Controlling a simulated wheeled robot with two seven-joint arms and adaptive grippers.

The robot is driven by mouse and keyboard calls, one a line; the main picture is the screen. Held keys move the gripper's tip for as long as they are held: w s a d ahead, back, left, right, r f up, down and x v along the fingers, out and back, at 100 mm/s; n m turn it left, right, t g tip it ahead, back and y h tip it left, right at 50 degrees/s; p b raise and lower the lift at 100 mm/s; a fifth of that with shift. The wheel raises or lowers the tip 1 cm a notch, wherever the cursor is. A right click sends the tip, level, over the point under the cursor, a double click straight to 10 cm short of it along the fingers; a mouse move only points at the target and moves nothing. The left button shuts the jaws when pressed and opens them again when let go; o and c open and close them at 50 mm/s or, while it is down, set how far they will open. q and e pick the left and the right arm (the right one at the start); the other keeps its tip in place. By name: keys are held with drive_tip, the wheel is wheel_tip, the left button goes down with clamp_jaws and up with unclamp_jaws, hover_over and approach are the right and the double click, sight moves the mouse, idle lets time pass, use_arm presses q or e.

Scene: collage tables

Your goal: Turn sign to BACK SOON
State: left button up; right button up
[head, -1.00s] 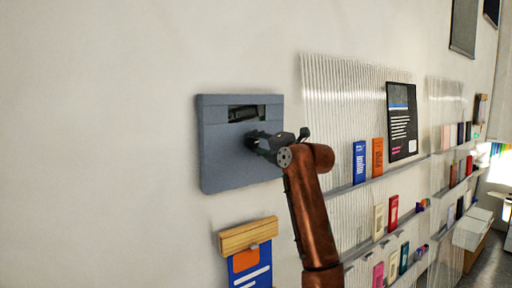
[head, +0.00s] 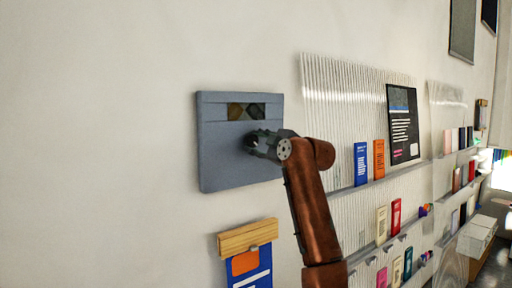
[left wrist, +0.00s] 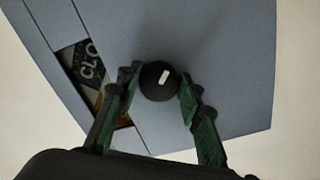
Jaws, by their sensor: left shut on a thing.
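The sign is a blue-grey box (head: 222,150) on the white wall, with a slot window (head: 254,111) near its top. In the head view the window shows a dull yellow patch and a dark grey patch. The left wrist view shows the window (left wrist: 92,75) with the letters "CLO" on dark grey and some orange-brown beside them. A round black knob (left wrist: 159,81) with a white mark sits on the box face below the window. My left gripper (head: 256,143) is shut on the knob, one finger on each side. It hides most of the knob in the head view.
A wooden hanger with a blue and orange poster (head: 248,262) hangs below the sign. To the right are a ribbed clear panel (head: 335,100), shelves with small coloured books (head: 360,163) and a black poster (head: 403,122). The wall left of the sign is bare.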

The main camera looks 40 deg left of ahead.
use_arm(q)
drive_tip(key=m+b, duration=0.2)
drive_tip(key=m, duration=0.4)
drive_tip(key=shift+s+f+m+b, duration=0.1)
drive_tip(key=shift+f+m+b, duration=0.05)
drive_tip(key=shift+m+b, duration=0.2)
drive_tip(key=m+b, duration=0.1)
drive_tip(key=m, duration=0.2)
drive_tip(key=shift+m, duration=0.25)
drive_tip(key=shift+m+b, duration=0.4)
drive_tip(key=shift+m, duration=0.1)
drive_tip(key=shift+s, duration=0.1)
drive_tip(key=o, duration=1.1)
drive_tip(key=shift+d, duration=0.1)
